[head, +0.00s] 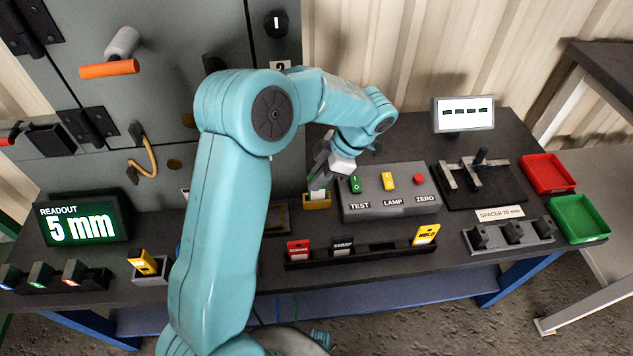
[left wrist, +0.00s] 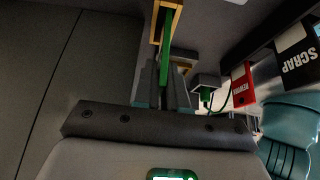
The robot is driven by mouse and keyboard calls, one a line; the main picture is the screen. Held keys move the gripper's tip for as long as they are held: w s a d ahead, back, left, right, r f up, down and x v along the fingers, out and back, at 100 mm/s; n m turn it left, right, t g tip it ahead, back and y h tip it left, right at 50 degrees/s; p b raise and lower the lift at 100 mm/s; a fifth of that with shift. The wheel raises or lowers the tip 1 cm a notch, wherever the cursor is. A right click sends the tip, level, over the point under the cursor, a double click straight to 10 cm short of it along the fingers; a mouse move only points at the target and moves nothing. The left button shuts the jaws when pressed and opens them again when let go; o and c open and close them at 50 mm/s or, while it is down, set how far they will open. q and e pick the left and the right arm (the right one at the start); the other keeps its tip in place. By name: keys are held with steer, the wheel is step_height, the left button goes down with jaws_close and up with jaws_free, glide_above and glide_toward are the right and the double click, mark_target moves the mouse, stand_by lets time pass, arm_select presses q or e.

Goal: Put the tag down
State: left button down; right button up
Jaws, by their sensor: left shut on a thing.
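My left gripper (head: 318,184) is at the middle of the bench in the head view, above a small yellow holder (head: 317,203) left of the button box. In the left wrist view its two fingers (left wrist: 165,88) are shut on a thin green tag (left wrist: 165,50), seen edge-on. The tag's far end is at the yellow holder (left wrist: 156,22), within its outline; how deep it sits, I cannot tell. The tag's face is hidden. My right gripper is not in view.
A black rack (head: 385,256) in front holds a red tag (head: 298,249), a black SCRAP tag (head: 343,246) and a yellow HOLD tag (head: 426,235). The grey button box (head: 390,207) stands close right of the gripper. A grey cabinet (head: 160,60) rises behind left.

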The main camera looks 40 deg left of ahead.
arm_select(q)
steer(key=shift+a+f, duration=0.2)
steer(key=shift+f, duration=0.8)
steer(key=shift+r, duration=0.1)
steer(key=c, duration=1.5)
jaws_free()
steer(key=shift+o, duration=0.2)
steer(key=shift+w+d+r, duration=0.1)
steer(key=shift+w+r, duration=0.1)
steer(key=shift+r, duration=0.15)
steer(key=p+v, duration=0.2)
steer(key=v, duration=0.9)
